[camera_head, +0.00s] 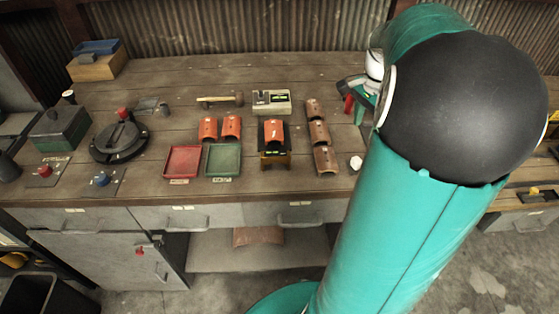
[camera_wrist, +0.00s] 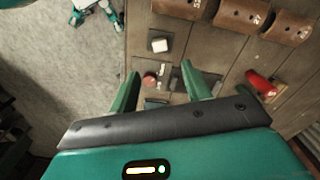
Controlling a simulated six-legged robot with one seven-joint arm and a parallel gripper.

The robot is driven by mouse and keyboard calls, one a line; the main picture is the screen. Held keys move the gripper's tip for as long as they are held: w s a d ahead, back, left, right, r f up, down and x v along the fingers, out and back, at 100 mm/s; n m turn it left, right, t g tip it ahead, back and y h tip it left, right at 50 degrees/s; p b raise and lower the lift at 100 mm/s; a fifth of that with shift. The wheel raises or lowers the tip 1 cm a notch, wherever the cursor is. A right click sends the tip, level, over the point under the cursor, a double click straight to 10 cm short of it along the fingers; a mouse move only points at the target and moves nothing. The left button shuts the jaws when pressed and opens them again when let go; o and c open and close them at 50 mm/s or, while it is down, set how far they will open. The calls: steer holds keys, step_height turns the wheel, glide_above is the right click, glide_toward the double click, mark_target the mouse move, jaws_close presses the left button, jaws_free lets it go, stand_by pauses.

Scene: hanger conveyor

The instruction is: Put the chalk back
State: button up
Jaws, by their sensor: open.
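I cannot tell for sure which thing is the chalk. A red stick-like piece (camera_wrist: 262,83) lies tilted on a small brown block at the right of the wrist view; a red piece (camera_head: 348,105) also shows beside my arm in the head view. A small white block (camera_wrist: 159,43) sits on a dark base near the table edge; a white piece (camera_head: 355,162) shows at the front edge in the head view. My gripper (camera_wrist: 162,82) is open and empty above the bench, its fingers apart. A round red knob (camera_wrist: 149,79) shows between them, lower down.
The wooden bench (camera_head: 150,190) holds a red tray (camera_head: 182,162), a green tray (camera_head: 223,161), curved tiles (camera_head: 319,133), a grey device (camera_head: 271,101) and a mallet (camera_head: 219,99). My arm hides much of the right side. Bare wood lies left of the mallet.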

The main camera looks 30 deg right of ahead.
steer(key=w+a+r+n+t+h, duration=0.15)
steer(key=a+n, duration=0.25)
steer(key=a, duration=0.5)
steer(key=w+a+r+n, duration=0.25)
steer(key=a+n, duration=0.25)
steer(key=a, duration=0.5)
steer(key=s+a+n+t, duration=0.2)
steer(key=a+n, duration=0.3)
steer(key=a, duration=0.3)
steer(key=s+a+n+t+y, duration=0.1)
steer(key=s+a+n+t, duration=0.1)
steer(key=s+a+n, duration=0.3)
steer(key=a, duration=0.3)
steer(key=shift+a, duration=0.25)
steer(key=shift+y, duration=0.25)
